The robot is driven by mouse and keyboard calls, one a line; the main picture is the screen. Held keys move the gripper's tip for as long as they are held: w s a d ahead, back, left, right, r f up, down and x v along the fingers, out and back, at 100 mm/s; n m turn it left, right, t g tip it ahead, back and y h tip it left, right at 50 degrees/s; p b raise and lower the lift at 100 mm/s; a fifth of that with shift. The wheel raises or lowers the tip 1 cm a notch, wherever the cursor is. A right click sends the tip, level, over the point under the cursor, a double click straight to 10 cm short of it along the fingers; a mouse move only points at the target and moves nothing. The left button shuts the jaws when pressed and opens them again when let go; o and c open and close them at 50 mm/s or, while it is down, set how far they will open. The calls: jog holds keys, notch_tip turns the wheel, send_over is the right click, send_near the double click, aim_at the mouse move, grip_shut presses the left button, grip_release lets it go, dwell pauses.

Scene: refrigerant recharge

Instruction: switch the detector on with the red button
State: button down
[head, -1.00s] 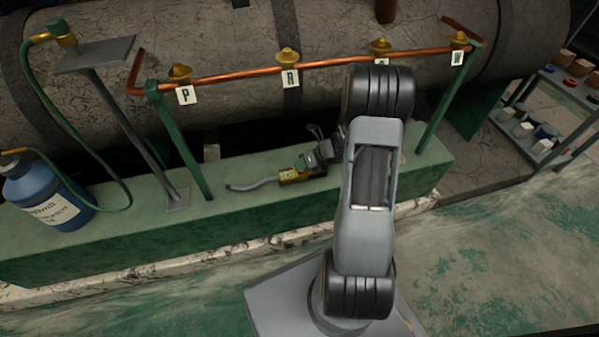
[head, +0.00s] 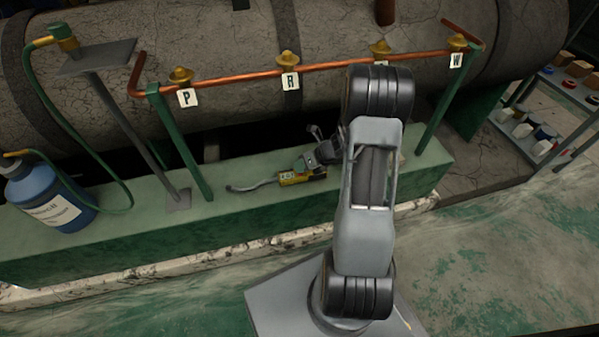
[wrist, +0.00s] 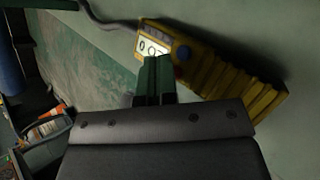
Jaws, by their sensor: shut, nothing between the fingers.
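The yellow detector (head: 288,179) lies on the green plinth, its grey curved probe pointing left. In the wrist view the detector (wrist: 205,70) shows a pale display and a round, dark bluish knob (wrist: 183,52). My gripper (head: 318,158) is at the detector's right part in the head view. In the wrist view my gripper's fingers (wrist: 157,65) are together and empty, their tips over the face beside the display. Whether they touch it I cannot tell.
A copper pipe (head: 235,75) with several brass valves and letter tags runs above the plinth (head: 140,222). A blue bottle (head: 45,198) with a hose stands at the left. A shelf (head: 530,128) with small items is at the right.

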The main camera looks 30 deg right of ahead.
jog(key=shift+r, duration=0.35)
notch_tip(320, 180, up, 6)
jog(key=p, duration=0.6)
jog(key=shift+f, duration=0.1)
dwell(0.4)
